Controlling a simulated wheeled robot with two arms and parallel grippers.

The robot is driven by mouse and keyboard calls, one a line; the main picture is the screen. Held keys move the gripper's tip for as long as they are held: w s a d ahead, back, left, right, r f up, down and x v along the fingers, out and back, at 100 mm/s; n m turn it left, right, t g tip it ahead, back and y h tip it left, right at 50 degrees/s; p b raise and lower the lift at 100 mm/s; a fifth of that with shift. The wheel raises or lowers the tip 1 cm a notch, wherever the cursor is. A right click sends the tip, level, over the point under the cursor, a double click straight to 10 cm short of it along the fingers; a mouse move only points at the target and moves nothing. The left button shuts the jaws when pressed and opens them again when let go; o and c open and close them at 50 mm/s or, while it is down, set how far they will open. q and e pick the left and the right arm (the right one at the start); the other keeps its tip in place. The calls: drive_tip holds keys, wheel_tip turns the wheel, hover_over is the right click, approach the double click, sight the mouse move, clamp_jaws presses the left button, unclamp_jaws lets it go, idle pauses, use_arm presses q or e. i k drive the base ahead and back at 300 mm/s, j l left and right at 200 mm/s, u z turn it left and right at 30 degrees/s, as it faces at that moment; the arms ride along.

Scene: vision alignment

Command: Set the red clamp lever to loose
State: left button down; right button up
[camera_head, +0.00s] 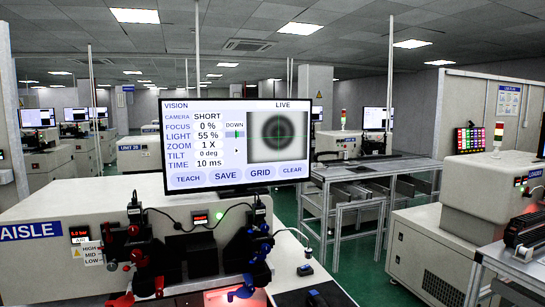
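Two dark upright stands with small cabled heads rise at the bottom of the head view. The left stand (128,240) carries red parts, and the right stand (252,245) carries blue parts. A red lever-like piece (121,299), which looks like the red clamp lever, lies low by the left stand, partly cut off by the bottom edge. Its setting cannot be read. Another red part (158,286) stands upright to its right. A blue lever (241,292) sits over a red-lit surface at the right stand's foot. Neither of my grippers is in view.
A monitor (207,178) with a vision menu stands behind the stands on a white machine (30,268) marked AISLE. Benches (370,168) and a loader machine (465,215) stand farther right. Green floor lies between.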

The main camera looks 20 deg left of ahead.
sight(110, 237)
drive_tip(key=u, duration=1.45)
